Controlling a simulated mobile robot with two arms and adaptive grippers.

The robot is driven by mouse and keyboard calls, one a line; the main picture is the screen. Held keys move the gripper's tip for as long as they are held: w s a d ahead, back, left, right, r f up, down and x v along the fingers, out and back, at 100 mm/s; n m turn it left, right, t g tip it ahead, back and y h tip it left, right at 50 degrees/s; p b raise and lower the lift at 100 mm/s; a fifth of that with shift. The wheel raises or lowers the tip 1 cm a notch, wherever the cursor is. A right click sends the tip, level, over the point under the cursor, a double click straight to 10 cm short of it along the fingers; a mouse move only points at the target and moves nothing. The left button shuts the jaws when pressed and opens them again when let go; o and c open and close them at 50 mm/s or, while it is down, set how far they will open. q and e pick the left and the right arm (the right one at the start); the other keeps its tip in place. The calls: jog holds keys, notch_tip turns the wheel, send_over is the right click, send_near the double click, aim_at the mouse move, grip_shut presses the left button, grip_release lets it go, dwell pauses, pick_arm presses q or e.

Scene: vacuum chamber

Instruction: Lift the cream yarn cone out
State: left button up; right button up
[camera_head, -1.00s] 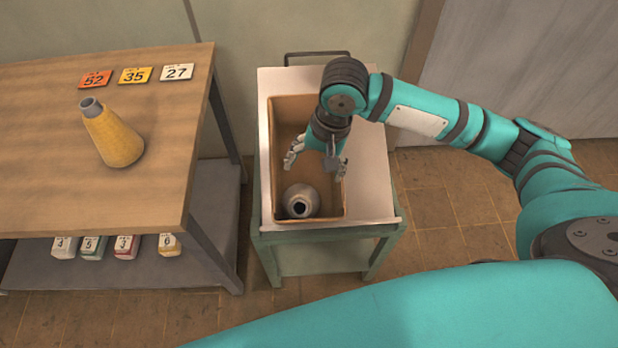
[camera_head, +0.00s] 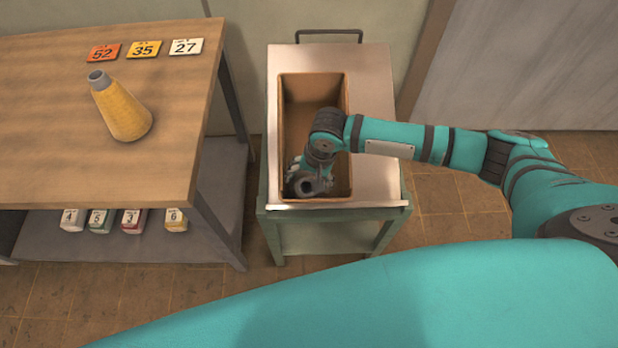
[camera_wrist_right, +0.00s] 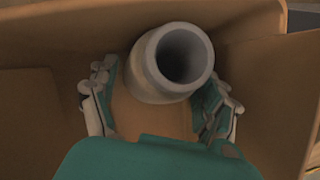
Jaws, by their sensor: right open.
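The cream yarn cone (camera_head: 308,187) stands in the near end of the brown box (camera_head: 344,185), its grey hollow tip towards the camera. My right gripper (camera_head: 310,174) is down inside the box. In the right wrist view my right gripper (camera_wrist_right: 157,92) is open, with fingers on both sides of the cone; I cannot tell whether they touch it. Much of the cone is hidden in the head view. My left gripper is not in view.
The box is on a pale-topped green cart (camera_head: 375,80). Box walls stand close around my right gripper. A wooden table (camera_head: 50,150) at left carries a yellow yarn cone (camera_head: 123,112) and number cards (camera_head: 144,49). Small labelled boxes (camera_head: 132,221) are on its lower shelf.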

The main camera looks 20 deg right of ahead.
jog(key=shift+f, duration=0.2)
jog(key=shift+r, duration=0.1)
jog(key=c, duration=1.3)
jog(key=p, duration=0.1)
jog(key=r+p, duration=0.1)
jog(key=s+r+p, duration=0.1)
jog(key=shift+a, duration=0.25)
jog(key=s+r+p, duration=0.1)
jog(key=p, duration=0.1)
jog(key=s+a+r+p, duration=0.1)
jog(key=r+p, duration=0.1)
jog(key=p, duration=0.1)
jog(key=shift+s+r, duration=0.1)
jog(key=shift+s, duration=0.1)
jog(key=shift+c, duration=0.4)
jog(key=s+a+r+p, duration=0.2)
jog(key=s+r+p, duration=0.5)
jog(key=r+p, duration=0.4)
jog(key=shift+r, duration=0.3)
jog(key=shift+w, duration=0.15)
